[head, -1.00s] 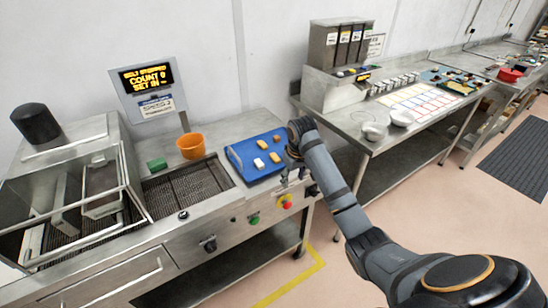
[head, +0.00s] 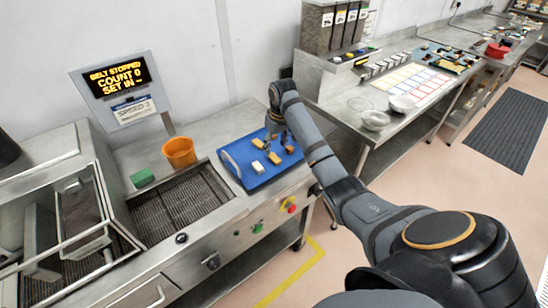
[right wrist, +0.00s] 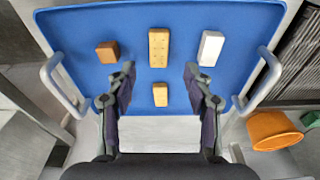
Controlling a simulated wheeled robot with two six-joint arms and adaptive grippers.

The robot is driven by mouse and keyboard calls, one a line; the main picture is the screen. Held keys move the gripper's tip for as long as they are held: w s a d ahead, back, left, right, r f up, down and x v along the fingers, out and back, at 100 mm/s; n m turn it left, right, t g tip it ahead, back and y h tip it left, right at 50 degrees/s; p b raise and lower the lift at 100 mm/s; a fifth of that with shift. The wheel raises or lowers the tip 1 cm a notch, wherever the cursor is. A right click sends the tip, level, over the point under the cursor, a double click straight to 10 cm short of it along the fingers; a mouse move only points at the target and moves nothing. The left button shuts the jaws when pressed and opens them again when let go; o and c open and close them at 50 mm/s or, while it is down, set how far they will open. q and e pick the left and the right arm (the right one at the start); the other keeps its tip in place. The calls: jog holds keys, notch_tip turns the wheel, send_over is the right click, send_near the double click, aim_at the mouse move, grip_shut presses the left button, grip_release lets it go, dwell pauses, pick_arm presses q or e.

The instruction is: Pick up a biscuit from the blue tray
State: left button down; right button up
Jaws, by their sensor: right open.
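The blue tray (head: 236,169) lies on the steel worktop; it fills much of the right wrist view (right wrist: 75,28). On it are a long tan biscuit with small holes (right wrist: 158,48), a short tan piece (right wrist: 160,95), a brown block (right wrist: 107,52) and a white block (right wrist: 210,48). My right gripper (right wrist: 159,78) is open and empty above the tray, its fingers either side of the short tan piece in that view, with the long biscuit just beyond. In the head view the right gripper (head: 278,136) partly hides the tray's far side. My left gripper is not in view.
An orange cup (head: 179,152) and a green block (head: 143,178) stand left of the tray beside a dark mesh belt (head: 180,205). A display sign (head: 118,85) stands behind. A second steel table with bowls (head: 375,120) is at the right.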

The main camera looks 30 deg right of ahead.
aim_at(275, 157)
jog(key=shift+w+f+p, duration=0.15)
jog(key=shift+f+p, duration=0.15)
jog(key=shift+f, duration=0.5)
notch_tip(275, 157, down, 4)
jog(key=shift+w+r+p, duration=0.1)
jog(key=shift+p, duration=0.4)
jog(key=shift+w+f, duration=0.1)
jog(key=shift+f, duration=0.15)
jog(key=c, duration=0.7)
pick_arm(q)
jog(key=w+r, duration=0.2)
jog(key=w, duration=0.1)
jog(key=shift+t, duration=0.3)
pick_arm(e)
jog(key=shift+c, duration=0.8)
